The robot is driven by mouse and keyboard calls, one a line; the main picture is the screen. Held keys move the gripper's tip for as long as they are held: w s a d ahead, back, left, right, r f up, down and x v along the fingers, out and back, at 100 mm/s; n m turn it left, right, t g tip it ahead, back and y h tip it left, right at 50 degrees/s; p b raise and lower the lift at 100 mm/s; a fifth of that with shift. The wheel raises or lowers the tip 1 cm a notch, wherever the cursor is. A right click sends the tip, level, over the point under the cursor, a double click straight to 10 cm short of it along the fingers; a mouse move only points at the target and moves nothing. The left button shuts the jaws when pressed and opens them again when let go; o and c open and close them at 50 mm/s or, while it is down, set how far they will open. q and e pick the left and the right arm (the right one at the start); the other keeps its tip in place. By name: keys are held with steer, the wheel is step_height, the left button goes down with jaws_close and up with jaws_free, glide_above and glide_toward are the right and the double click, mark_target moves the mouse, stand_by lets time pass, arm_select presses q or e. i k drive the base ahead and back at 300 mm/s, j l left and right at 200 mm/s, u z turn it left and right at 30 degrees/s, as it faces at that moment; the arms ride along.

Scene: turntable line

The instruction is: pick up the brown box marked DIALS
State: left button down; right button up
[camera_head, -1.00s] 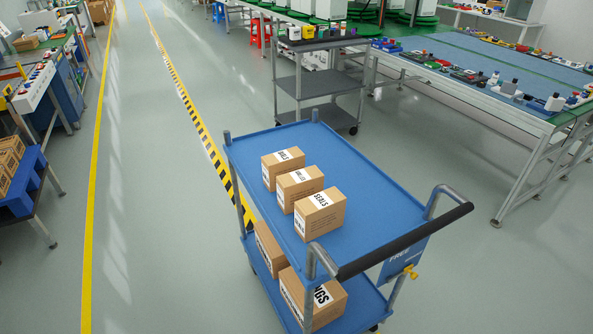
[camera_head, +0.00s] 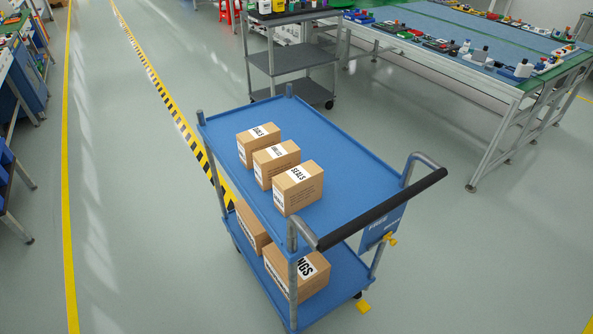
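Three brown boxes stand in a row on the top shelf of a blue cart (camera_head: 345,165). The nearest box (camera_head: 298,190) has a white label that reads SEALS. The middle box (camera_head: 277,164) and the farthest box (camera_head: 258,144) have white labels too small to read surely; the farthest label seems to end in "LS" and may be DIALS. On the lower shelf, one box (camera_head: 297,272) shows a label ending in "NGS", and another box (camera_head: 250,226) is partly hidden by the top shelf. Neither of my grippers is in view.
The cart's black handle (camera_head: 382,208) is at its near right end. A grey shelf cart (camera_head: 300,62) stands behind it. A long blue-topped table (camera_head: 440,50) with many small items is at the upper right. Floor is clear left and right of the blue cart.

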mark_target(268, 135)
steer(key=i+j+z, duration=0.15)
steer(key=j, duration=0.35)
steer(key=i+j+z, duration=0.15)
steer(key=j, duration=0.3)
steer(key=i+j+z, duration=0.15)
steer(key=j, duration=0.4)
steer(key=j+z, duration=0.15)
steer(key=j, duration=0.35)
